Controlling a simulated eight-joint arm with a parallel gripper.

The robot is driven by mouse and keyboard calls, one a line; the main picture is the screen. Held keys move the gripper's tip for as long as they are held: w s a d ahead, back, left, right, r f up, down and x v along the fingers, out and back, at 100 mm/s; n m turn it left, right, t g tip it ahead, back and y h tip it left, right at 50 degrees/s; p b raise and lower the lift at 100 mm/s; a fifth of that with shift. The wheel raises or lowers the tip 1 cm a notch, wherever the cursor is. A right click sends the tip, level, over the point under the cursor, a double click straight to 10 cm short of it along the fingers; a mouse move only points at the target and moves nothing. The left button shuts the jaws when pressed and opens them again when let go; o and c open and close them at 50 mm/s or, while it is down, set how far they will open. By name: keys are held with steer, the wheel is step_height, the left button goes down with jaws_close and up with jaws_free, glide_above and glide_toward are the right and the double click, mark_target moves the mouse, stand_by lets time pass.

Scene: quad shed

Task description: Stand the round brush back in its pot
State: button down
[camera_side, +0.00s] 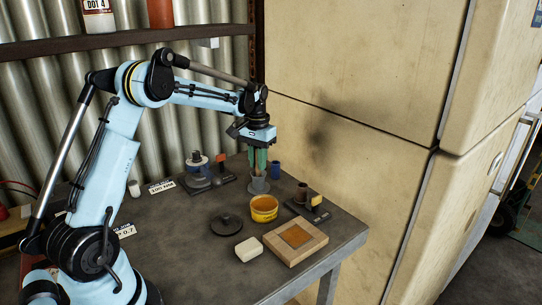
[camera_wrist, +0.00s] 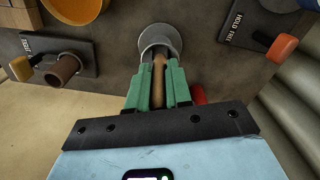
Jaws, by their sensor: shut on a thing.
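My gripper (camera_side: 258,162) points down at the back of the bench, with green fingers that also show in the wrist view (camera_wrist: 158,84). The fingers are shut on the round brush, whose brown wooden handle (camera_wrist: 158,72) shows between them. A grey pot (camera_side: 259,187) stands on the bench right below the fingers. In the wrist view the pot's round mouth (camera_wrist: 160,35) lies just beyond the fingertips, and the brush runs toward it. The brush's far end is hidden, so I cannot tell how deep it sits in the pot.
A blue cup (camera_side: 275,170) stands close right of the pot. A yellow tub (camera_side: 264,209) is in front. A brown cylinder (camera_side: 301,194) stands on a dark base at right. A wooden tray (camera_side: 315,240), white block (camera_side: 248,249) and black disc (camera_side: 226,223) lie nearer.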

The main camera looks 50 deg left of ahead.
steer(key=c, duration=0.6)
jaws_free()
steer(key=shift+o, duration=0.2)
steer(key=shift+r, duration=0.1)
steer(key=shift+r, duration=3.4)
